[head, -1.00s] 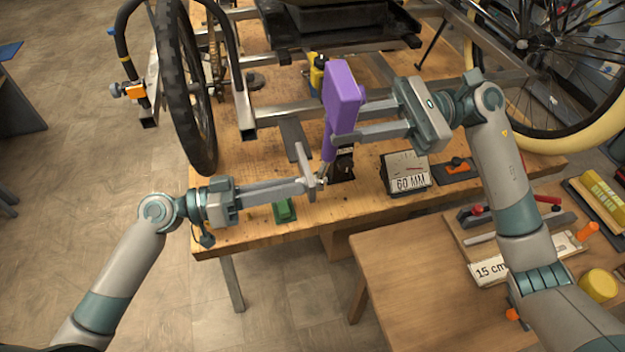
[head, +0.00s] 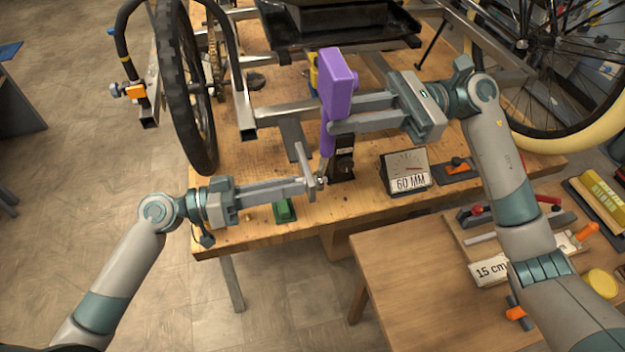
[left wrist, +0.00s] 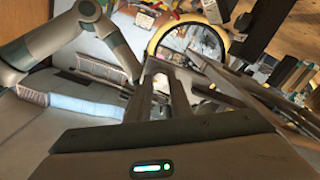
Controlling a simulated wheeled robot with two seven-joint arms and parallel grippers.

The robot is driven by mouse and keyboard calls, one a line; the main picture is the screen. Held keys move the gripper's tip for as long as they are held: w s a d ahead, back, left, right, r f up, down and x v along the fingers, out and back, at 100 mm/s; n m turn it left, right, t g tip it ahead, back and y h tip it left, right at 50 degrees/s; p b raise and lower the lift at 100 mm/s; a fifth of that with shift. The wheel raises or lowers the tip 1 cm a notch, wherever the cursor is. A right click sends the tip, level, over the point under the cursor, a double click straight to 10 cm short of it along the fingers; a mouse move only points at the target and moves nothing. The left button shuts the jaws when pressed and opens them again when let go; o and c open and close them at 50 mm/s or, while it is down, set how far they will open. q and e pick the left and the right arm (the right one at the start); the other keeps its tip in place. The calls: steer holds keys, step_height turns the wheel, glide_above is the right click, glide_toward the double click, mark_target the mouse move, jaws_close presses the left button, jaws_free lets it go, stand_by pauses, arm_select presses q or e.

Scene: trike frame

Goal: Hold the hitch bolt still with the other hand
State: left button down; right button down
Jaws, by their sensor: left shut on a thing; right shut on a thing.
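My right gripper (head: 335,116) is shut on a purple tool (head: 339,88), whose body stands nearly upright above the workbench. The tool's thin lower end reaches down to the front of a black upright hitch piece (head: 343,160). My left gripper (head: 308,176) comes in from the left, low over the bench's front edge. It is shut on the small metallic hitch bolt (head: 321,183), which is mostly hidden at its fingertips. In the left wrist view the left fingers (left wrist: 160,92) show from behind, and I cannot make out the bolt there.
A gauge box marked 60 MM (head: 407,174) and a green block (head: 284,211) stand on the wooden bench (head: 262,229). The trike frame's wheel (head: 187,90) is behind on the left. A lower table (head: 420,278) at the right holds tools and a 15 cm label.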

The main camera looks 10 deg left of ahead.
steer(key=shift+w, duration=0.2)
steer(key=shift+w+a+r+m, duration=0.1)
steer(key=shift+w+a+m, duration=0.2)
steer(key=shift+w+m, duration=0.25)
steer(key=shift+w+a+m, duration=0.25)
steer(key=shift+w+m, duration=0.1)
steer(key=shift+w, duration=0.25)
steer(key=shift+w, duration=0.2)
steer(key=shift+w+a+f+m, duration=0.15)
steer(key=shift+w+a+m, duration=0.05)
steer(key=shift+w+m, duration=0.25)
steer(key=shift+w+a+f+m, duration=0.1)
steer(key=shift+w+a+m, duration=0.1)
steer(key=shift+w+m, duration=0.25)
steer(key=shift+s+d+r+n, duration=0.1)
steer(key=shift+s+n, duration=0.2)
steer(key=shift+s, duration=0.05)
steer(key=shift+s+d, duration=0.1)
steer(key=shift+s, duration=0.2)
steer(key=shift+s+d+n, duration=0.25)
steer(key=shift+s+n, duration=0.3)
steer(key=shift+n, duration=0.05)
